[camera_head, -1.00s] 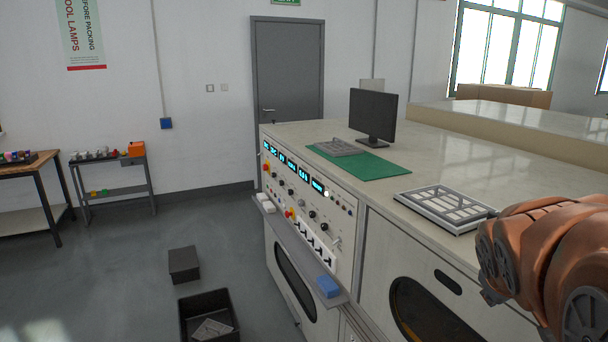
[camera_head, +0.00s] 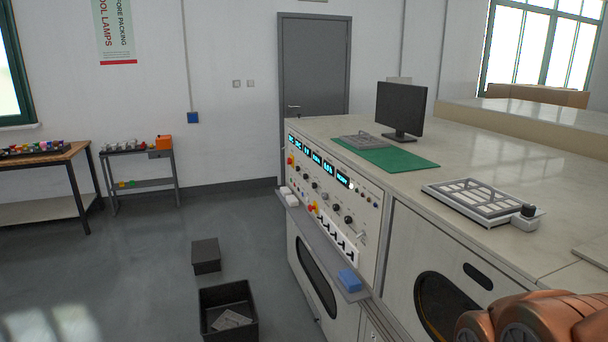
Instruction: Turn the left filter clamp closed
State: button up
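A pale grey filter-like frame with slots (camera_head: 480,201) lies flat on the counter at the right. A small light block with a black knob (camera_head: 527,216) stands at its near right corner; I cannot tell whether this is a filter clamp or how it is turned. No part is clearly recognisable as the left filter clamp. Only copper-coloured links of my arm show in the lower right corner. My gripper is out of the picture.
The long bench (camera_head: 400,235) has a control panel (camera_head: 335,190) with knobs and switches. A blue block (camera_head: 349,280) sits on its ledge. A monitor (camera_head: 401,108) and green mat (camera_head: 388,155) are on top. An open dark bin (camera_head: 228,312) and dark box (camera_head: 206,255) stand on the floor.

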aim_at(528, 211)
jog(key=k, duration=0.4)
jog(key=u, duration=0.3)
jog(key=i, duration=1.3)
jog(key=z, duration=1.05)
